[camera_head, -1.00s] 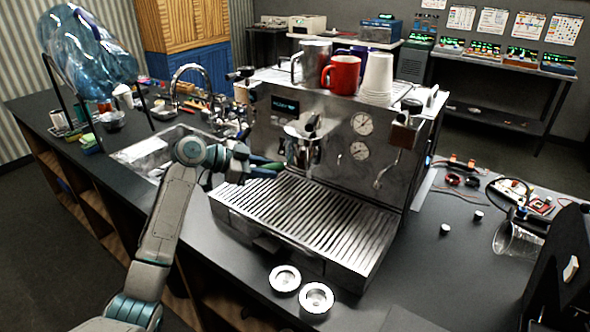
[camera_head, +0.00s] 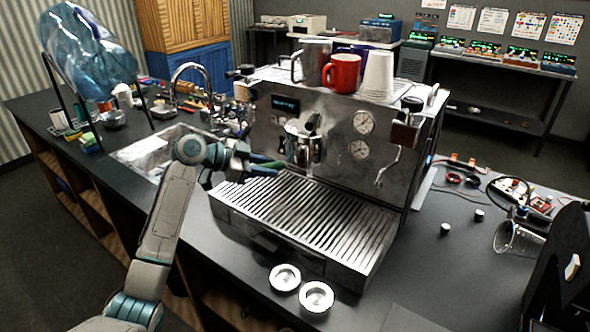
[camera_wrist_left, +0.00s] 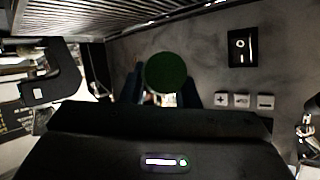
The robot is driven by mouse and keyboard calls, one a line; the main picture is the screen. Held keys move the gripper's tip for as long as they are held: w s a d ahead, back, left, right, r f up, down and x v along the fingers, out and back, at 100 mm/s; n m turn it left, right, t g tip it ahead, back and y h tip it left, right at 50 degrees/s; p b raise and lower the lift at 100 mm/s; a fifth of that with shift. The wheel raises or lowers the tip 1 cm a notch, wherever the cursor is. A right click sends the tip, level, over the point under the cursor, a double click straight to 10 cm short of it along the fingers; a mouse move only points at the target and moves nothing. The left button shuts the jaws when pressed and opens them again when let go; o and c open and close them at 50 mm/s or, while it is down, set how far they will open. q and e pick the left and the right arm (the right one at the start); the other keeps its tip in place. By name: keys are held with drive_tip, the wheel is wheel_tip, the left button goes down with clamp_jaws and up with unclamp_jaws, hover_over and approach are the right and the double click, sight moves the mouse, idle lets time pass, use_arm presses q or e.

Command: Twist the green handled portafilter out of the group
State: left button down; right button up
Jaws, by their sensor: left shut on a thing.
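The espresso machine (camera_head: 335,125) stands on the dark counter. The portafilter's metal head (camera_head: 303,148) is at the group on the machine's front, and its green handle (camera_head: 268,164) points left towards my arm. My left gripper (camera_head: 262,170) is shut on this handle above the left part of the drip tray. In the left wrist view, the round green end of the handle (camera_wrist_left: 165,73) sits between the two dark fingers. The join between the portafilter and the group is too small to make out. My right gripper does not show.
The slatted drip tray (camera_head: 300,222) lies below the gripper. Two round metal baskets (camera_head: 316,297) sit on the counter in front. A red mug (camera_head: 344,73) and stacked white cups (camera_head: 377,75) stand on the machine. A sink (camera_head: 150,150) is at left.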

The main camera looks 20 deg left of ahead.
use_arm(q)
drive_tip(key=shift+f+b, duration=0.3)
drive_tip(key=shift+f, duration=0.05)
idle(0.7)
idle(1.0)
drive_tip(key=shift+f+b, duration=0.4)
drive_tip(key=shift+b, duration=0.2)
idle(1.3)
drive_tip(key=shift+f+b, duration=0.4)
drive_tip(key=shift+b, duration=0.1)
idle(1.2)
